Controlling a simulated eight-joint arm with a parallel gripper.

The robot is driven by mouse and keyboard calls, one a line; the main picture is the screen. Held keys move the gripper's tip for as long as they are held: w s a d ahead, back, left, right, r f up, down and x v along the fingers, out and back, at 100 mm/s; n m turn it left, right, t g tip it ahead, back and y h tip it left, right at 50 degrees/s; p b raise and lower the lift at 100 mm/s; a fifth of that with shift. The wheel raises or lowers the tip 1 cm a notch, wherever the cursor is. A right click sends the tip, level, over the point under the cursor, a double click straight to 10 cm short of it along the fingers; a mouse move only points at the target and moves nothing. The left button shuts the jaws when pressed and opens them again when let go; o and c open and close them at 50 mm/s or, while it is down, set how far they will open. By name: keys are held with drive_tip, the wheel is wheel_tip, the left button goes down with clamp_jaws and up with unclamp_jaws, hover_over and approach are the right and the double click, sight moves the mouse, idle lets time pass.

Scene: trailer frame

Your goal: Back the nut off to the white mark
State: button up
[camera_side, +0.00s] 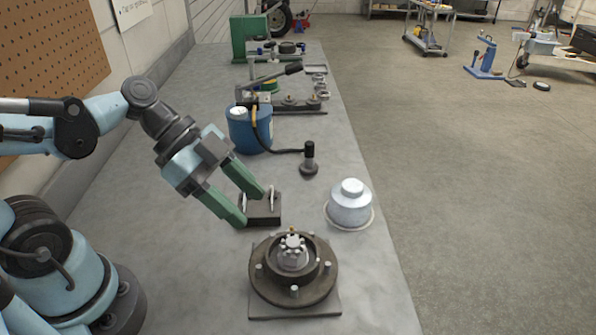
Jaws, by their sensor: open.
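The nut (293,256) is a small grey metal piece at the centre of a dark round hub (263,290) with several studs around it. The hub sits on a square plate at the front of the bench. I cannot make out the white mark for certain at this size. My gripper (254,207) has two green fingers, spread apart and empty. It is above and behind the hub, to the left of the nut, near a small dark block (262,213) with upright silver pins. The fingers cover part of that block.
A silver domed cap (350,204) stands right of the block, near the bench's right edge. A blue bucket (248,133) and a black-ended tool (309,160) on a hose are behind. A lever clamp fixture (290,97) stands farther back. The grey bench top (180,220) is clear at left.

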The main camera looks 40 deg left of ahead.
drive_tip(key=w+a+n+t+y, duration=0.3)
drive_tip(key=a+n+y, duration=0.5)
drive_tip(key=n, duration=0.5)
drive_tip(key=shift+w+a+t, duration=0.3)
drive_tip(key=shift+w+a, duration=0.45)
drive_tip(key=shift+a, duration=0.35)
